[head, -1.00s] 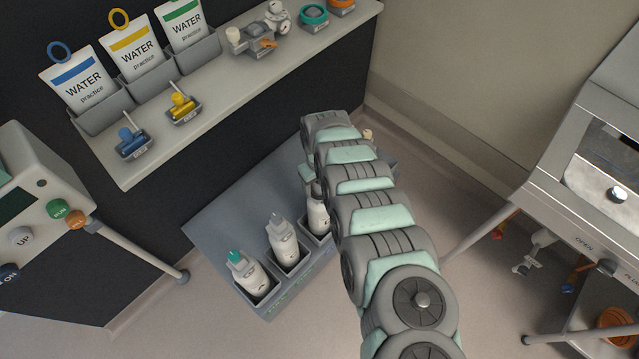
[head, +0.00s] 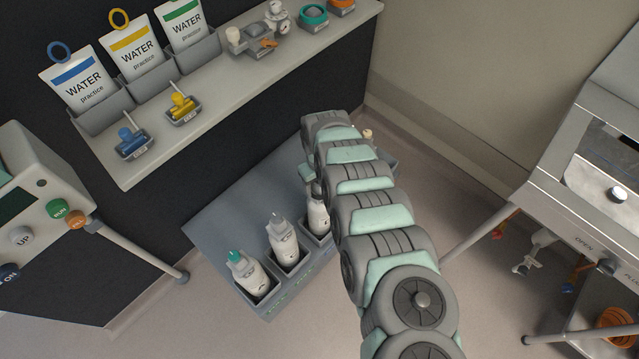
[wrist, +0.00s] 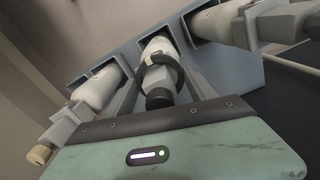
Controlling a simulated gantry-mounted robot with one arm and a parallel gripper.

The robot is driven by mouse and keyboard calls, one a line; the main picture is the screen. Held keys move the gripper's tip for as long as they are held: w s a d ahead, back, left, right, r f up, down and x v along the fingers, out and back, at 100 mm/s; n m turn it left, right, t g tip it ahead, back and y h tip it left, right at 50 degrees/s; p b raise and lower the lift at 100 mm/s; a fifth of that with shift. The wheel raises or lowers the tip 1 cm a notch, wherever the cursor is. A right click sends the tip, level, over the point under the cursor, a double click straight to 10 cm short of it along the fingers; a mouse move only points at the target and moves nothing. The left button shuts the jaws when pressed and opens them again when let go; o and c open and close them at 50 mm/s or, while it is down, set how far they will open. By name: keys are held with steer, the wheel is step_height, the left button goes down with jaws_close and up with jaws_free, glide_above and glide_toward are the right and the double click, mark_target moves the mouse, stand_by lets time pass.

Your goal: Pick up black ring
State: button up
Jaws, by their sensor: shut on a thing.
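The black ring (wrist: 163,66) sits around the upper part of a white bottle (wrist: 157,48) with a dark cap, in the middle of the wrist view. The bottle stands in a compartment of a grey-blue holder (wrist: 212,88). My gripper (wrist: 160,72) has one grey finger on each side of this bottle, at the ring. It is shut on the ring; the exact contact at the fingertips is hard to see. In the head view my arm hides my gripper and the ring.
In the wrist view, bottles stand close on the left (wrist: 95,90) and right (wrist: 225,22). In the head view, the low holder (head: 262,300) keeps several bottles in a row. A shelf (head: 225,95) with water pouches is behind, and a metal cabinet (head: 560,190) is at the right.

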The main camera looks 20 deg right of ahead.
steer(key=c, duration=0.3)
steer(key=shift+r, duration=0.15)
steer(key=shift+r+p, duration=4.1)
steer(key=shift+r, duration=0.2)
